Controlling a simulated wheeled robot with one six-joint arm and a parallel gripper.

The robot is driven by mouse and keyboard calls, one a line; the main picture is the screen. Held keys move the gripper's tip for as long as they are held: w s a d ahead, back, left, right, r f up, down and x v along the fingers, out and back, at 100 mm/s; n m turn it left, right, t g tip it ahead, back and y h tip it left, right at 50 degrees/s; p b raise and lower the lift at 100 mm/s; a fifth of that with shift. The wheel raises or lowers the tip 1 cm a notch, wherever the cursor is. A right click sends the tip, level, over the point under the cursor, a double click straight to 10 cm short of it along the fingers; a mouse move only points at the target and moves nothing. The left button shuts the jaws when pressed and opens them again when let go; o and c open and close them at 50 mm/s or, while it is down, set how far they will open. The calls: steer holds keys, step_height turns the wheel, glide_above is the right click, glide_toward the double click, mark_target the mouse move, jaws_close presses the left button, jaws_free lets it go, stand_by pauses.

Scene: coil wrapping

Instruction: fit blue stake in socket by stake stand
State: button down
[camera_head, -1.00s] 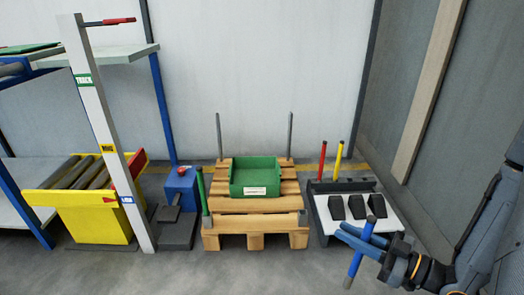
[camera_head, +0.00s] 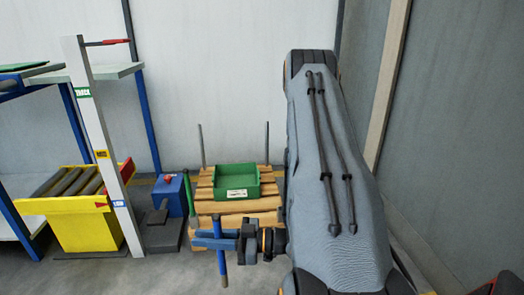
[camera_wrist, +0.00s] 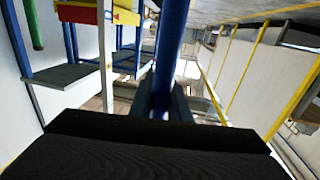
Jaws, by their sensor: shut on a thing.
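My gripper (camera_head: 217,241) is shut on the blue stake (camera_head: 222,267) at the front of the pallet (camera_head: 208,221), low in the head view. The stake is nearly upright, with a short part above the fingers and a longer part below. In the wrist view the blue stake (camera_wrist: 171,45) rises between the fingers (camera_wrist: 165,106). The green stake (camera_head: 187,192) stands at the pallet's front left, left of and behind my gripper. Two grey stakes (camera_head: 200,146) stand at the back. My arm hides the pallet's front right corner and the stake stand.
A green bin (camera_head: 237,182) sits on the pallet. Left of it are a blue box (camera_head: 171,197) with a red button, a white post (camera_head: 93,120) and a yellow roller unit (camera_head: 80,228). A wall stands behind. Floor shows in front of the pallet.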

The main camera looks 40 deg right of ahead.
steer(key=w+d+m+t+h, duration=0.4)
steer(key=w+d, duration=0.3)
steer(key=d, duration=0.4)
steer(key=w+d+m+t+h, duration=0.25)
steer(key=w+d+h, duration=0.4)
steer(key=d, duration=0.55)
steer(key=w+d+r+m+h, duration=0.1)
steer(key=d+r+m+h, duration=0.1)
steer(key=d, duration=0.4)
steer(key=w+d+r+m+h, duration=0.2)
steer(key=d+h, duration=0.1)
steer(key=d, duration=0.4)
steer(key=w+d+r+m+g+h+b, duration=0.1)
steer(key=d+r+m+h, duration=0.1)
steer(key=d, duration=0.5)
steer(key=shift+w+d+r+m+h, duration=0.15)
steer(key=shift+w+r+m+h, duration=0.15)
steer(key=shift+r+h, duration=0.35)
steer(key=shift+s, duration=0.1)
step_height(320, 180, down, 6)
steer(key=shift+r+b, duration=0.1)
steer(key=shift+b, duration=0.95)
steer(key=shift+p, duration=0.85)
